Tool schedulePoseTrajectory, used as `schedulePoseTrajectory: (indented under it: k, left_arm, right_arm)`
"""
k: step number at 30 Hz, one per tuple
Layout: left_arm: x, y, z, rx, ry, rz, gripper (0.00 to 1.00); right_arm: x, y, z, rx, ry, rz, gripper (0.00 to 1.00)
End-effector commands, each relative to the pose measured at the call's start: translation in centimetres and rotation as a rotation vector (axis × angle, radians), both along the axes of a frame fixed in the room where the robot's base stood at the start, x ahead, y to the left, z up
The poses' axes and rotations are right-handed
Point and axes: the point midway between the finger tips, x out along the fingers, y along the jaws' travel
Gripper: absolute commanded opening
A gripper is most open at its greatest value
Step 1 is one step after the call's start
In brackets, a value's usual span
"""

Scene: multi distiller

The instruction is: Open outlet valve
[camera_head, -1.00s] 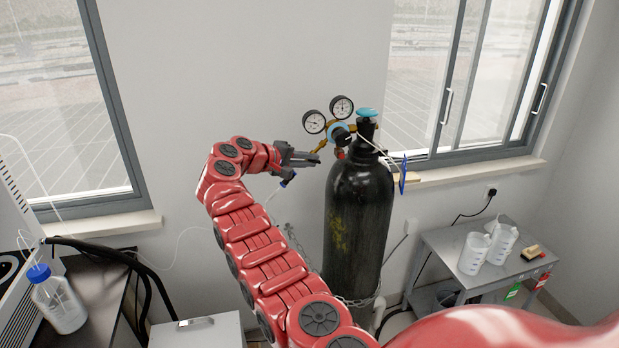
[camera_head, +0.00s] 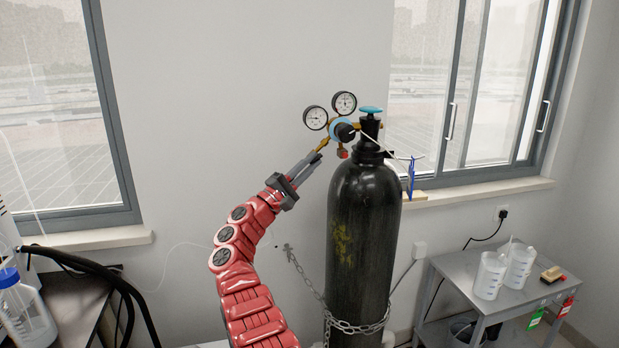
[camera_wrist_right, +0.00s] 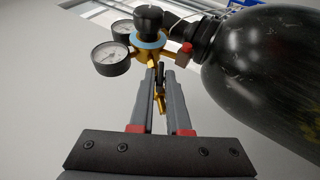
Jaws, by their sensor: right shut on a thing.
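A black gas cylinder (camera_head: 362,225) stands upright by the wall, with a brass regulator (camera_head: 322,146) at its top. The regulator carries two round gauges (camera_head: 344,104), a black knob (camera_head: 345,133) on a blue ring, and a brass outlet pointing down-left. My right gripper (camera_head: 316,158) reaches up from the lower left to this outlet. In the right wrist view its two fingers (camera_wrist_right: 160,78) are shut around the small dark part of the outlet valve (camera_wrist_right: 160,74), with brass (camera_wrist_right: 160,97) showing between them. The fingers hide most of the valve. My left gripper is out of view.
A blue cylinder-top knob (camera_head: 371,110) sits right of the regulator. A chain (camera_head: 350,327) wraps the cylinder. A grey side table (camera_head: 455,268) with plastic beakers stands at right. A blue-capped bottle (camera_head: 25,315) and black hoses are at left. Wall space left of the gripper is clear.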

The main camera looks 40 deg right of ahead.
Motion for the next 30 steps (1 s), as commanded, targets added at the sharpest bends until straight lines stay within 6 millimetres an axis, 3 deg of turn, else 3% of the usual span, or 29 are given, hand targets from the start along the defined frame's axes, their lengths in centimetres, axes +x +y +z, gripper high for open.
schedulePoseTrajectory:
  k: [1,3,12,30]
  left_arm:
    - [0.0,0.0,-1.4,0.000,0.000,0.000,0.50]
    - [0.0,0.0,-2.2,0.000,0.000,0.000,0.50]
    - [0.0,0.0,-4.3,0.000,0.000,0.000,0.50]
    - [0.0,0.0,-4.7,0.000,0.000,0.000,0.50]
  right_arm:
    - [0.0,0.0,-1.0,-0.030,0.019,0.001,0.00]
    - [-0.1,-0.1,-1.0,-0.071,0.040,-0.002,0.00]
    - [-0.1,-0.3,-0.8,-0.192,0.107,0.001,0.00]
    - [-0.2,-0.3,-0.5,-0.227,0.126,0.000,0.00]
